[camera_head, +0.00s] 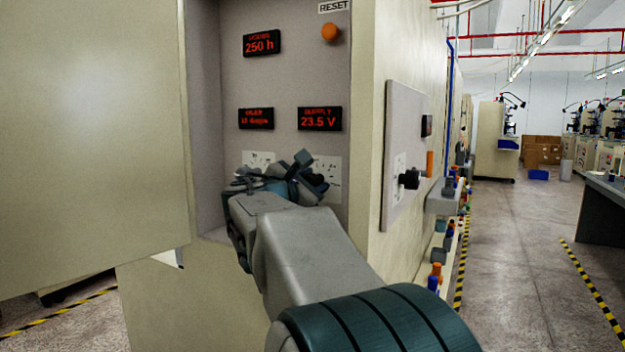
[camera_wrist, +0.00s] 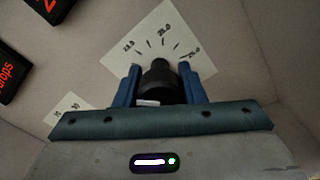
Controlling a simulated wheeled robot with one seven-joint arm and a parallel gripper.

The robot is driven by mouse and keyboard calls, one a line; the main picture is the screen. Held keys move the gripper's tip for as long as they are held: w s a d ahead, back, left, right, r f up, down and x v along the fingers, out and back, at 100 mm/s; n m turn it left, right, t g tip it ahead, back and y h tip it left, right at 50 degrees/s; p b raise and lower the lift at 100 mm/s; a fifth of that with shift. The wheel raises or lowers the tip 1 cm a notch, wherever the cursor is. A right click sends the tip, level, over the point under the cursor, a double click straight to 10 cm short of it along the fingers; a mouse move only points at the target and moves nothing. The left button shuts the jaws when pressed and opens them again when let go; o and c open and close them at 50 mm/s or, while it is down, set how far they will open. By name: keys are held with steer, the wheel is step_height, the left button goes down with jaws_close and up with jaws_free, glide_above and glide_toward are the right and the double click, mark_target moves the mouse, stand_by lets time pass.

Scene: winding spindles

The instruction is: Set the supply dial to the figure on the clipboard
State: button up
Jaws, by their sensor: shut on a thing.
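The supply display (camera_head: 320,119) reads 23.5 V on the grey panel inside the open cabinet. Below it is the supply dial's white scale plate (camera_head: 329,170), partly covered by my gripper (camera_head: 305,178). In the wrist view the black dial knob (camera_wrist: 160,82) sits between the two blue fingers of my gripper (camera_wrist: 159,67), which are shut on it. The same scale plate (camera_wrist: 150,32) shows tick marks and small figures there, hard to read exactly. In the head view the knob is hidden behind the gripper. I see no clipboard in either view.
A second scale plate (camera_head: 257,160) lies left of my gripper, under the oiler display (camera_head: 256,118). An orange reset button (camera_head: 330,32) is above. The open cabinet door (camera_head: 90,130) stands at left. A side panel bears another black knob (camera_head: 409,179). The aisle at right is clear.

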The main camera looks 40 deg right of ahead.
stand_by(0.4)
steer(key=o, duration=1)
steer(key=shift+c, duration=0.2)
steer(key=b+v, duration=0.1)
steer(key=v, duration=1.2)
steer(key=shift+a, duration=0.4)
steer(key=shift+s+f, duration=0.1)
steer(key=shift+s, duration=0.05)
